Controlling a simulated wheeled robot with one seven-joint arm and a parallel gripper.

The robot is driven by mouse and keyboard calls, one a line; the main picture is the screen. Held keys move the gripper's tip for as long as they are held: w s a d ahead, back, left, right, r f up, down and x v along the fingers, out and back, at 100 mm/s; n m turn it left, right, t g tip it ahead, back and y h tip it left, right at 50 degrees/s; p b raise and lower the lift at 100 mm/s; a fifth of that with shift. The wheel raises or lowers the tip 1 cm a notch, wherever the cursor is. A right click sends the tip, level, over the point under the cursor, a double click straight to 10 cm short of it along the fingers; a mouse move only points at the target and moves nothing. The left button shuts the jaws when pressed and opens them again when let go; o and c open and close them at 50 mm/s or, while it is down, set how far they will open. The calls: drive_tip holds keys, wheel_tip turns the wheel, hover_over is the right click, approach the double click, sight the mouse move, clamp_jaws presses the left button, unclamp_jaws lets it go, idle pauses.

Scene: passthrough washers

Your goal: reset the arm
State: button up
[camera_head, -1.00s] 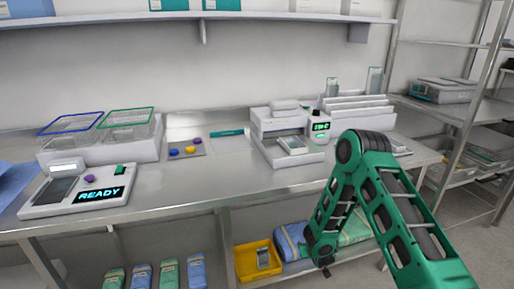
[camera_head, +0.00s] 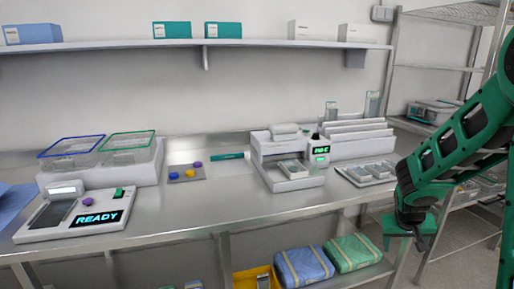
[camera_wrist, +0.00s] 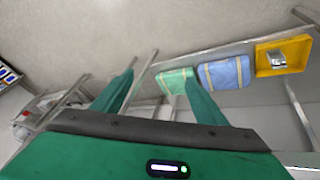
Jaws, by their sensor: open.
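My green arm comes in from the right edge of the head view and bends down at the wrist. My gripper (camera_head: 409,240) hangs in front of the bench's right end, pointing down, beside a tray of small cases (camera_head: 368,172). In the wrist view my gripper (camera_wrist: 161,80) shows two green fingers spread apart with nothing between them. Beyond the fingers are the floor, a green folded bundle (camera_wrist: 175,82), a blue folded bundle (camera_wrist: 227,74) and a yellow bin (camera_wrist: 298,52) holding a small grey case.
A wire rack (camera_head: 450,68) stands at the right, behind my arm. A wall shelf (camera_head: 270,44) runs above.

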drive_tip(key=s+a+r+m+g+y, duration=0.1)
drive_tip(key=s+r, duration=0.2)
drive_tip(key=s, duration=0.7)
drive_tip(key=s+a+r+m+g+y, duration=0.1)
drive_tip(key=s+r, duration=0.3)
drive_tip(key=s, duration=0.6)
drive_tip(key=s+a+r+m+g+y, duration=0.1)
drive_tip(key=s+r, duration=0.3)
drive_tip(key=s, duration=0.6)
drive_tip(key=shift+s+a+g+y, duration=0.3)
drive_tip(key=shift+a+y, duration=0.15)
drive_tip(key=shift+y, duration=0.15)
drive_tip(key=shift+w+f, duration=0.25)
drive_tip(key=shift+w, duration=0.35)
